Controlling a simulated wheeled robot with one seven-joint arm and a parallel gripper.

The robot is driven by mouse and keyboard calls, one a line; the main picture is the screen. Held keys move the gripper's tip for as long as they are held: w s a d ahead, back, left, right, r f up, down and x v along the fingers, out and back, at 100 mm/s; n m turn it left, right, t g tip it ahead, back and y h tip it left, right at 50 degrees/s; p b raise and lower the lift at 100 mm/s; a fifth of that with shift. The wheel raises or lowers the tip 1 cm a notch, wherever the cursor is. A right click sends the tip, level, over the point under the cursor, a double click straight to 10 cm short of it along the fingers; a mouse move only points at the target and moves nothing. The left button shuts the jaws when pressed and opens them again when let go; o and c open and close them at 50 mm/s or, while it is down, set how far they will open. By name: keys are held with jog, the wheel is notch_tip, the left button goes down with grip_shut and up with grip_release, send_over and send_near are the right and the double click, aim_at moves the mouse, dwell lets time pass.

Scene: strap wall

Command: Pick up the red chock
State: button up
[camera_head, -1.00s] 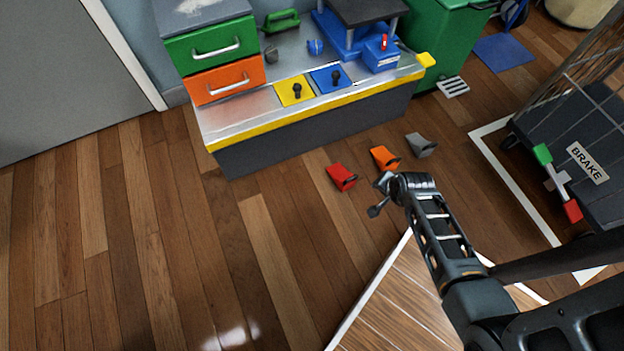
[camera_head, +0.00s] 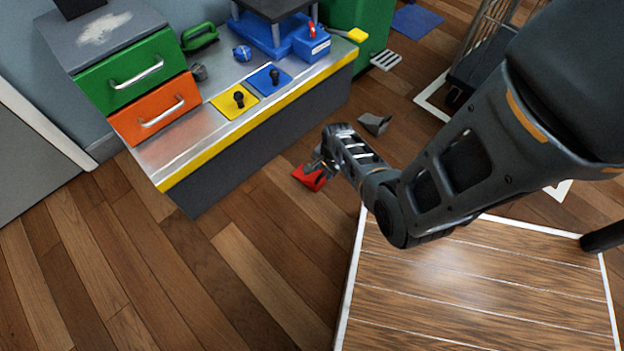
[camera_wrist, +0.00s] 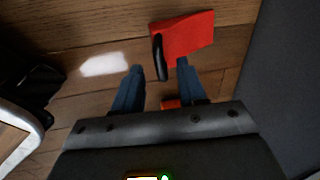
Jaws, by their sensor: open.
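The red chock (camera_head: 309,180) lies on the wooden floor in front of the workbench, partly covered by my gripper (camera_head: 320,163) in the head view. In the wrist view the red chock (camera_wrist: 188,37) lies just past my fingertips, with its black handle (camera_wrist: 159,58) pointing back towards the gap between them. My gripper (camera_wrist: 160,72) is open, with one finger on each side of the handle's line. I cannot tell how far above the chock the fingers are.
A grey chock (camera_head: 375,123) lies on the floor to the right. A bit of orange (camera_wrist: 172,103) shows behind my fingers; the orange chock is hidden in the head view. The workbench (camera_head: 270,125) with its yellow edge stands close by. Floor at lower left is clear.

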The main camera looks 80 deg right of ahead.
aim_at(322, 174)
jog(key=f, duration=0.1)
jog(key=f+b, duration=0.2)
jog(key=shift+w+d+f, duration=0.1)
jog(key=shift+w+f, duration=0.25)
jog(key=shift+f, duration=0.05)
grip_shut()
dwell(1.1)
